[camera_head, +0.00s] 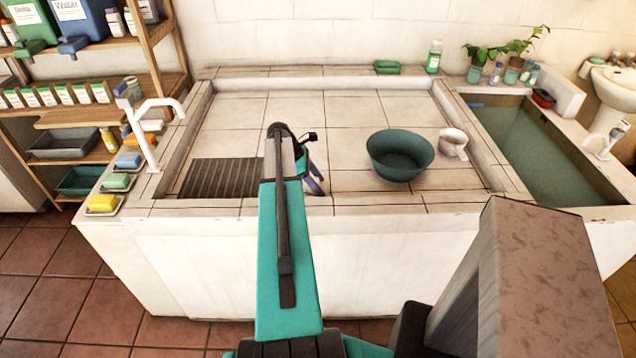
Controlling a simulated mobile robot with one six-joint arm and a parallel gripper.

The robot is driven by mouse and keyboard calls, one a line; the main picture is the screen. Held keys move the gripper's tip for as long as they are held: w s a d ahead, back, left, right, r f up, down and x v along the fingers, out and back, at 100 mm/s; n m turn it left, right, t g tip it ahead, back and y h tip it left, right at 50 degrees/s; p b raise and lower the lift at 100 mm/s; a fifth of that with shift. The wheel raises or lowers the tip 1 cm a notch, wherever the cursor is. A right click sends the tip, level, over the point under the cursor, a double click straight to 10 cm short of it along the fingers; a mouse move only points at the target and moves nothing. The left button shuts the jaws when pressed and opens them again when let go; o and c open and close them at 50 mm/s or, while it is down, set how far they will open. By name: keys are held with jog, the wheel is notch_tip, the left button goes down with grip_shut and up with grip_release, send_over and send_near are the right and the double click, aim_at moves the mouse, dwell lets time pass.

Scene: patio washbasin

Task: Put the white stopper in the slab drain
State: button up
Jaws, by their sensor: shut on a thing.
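My gripper (315,184) is low over the tiled slab (300,110), right of the dark ribbed panel (215,178) and left of the green basin. Its purple-tipped fingers show partly past my arm. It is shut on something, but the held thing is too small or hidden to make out. I do not see the white stopper anywhere. No drain hole shows in the slab; my arm covers part of the slab near the front.
A dark green basin (400,160) and a white cup (453,144) stand right of my gripper. A white tap (152,130) rises at the left edge. A water-filled trough (540,150) lies to the right. Raised rims surround the slab; its back middle is clear.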

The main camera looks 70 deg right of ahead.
jog(key=shift+f, duration=0.7)
dwell(0.4)
jog(key=o, duration=0.8)
jog(key=shift+o, duration=0.2)
jog(key=p+v, duration=0.6)
jog(key=v, duration=0.5)
dwell(0.5)
dwell(0.9)
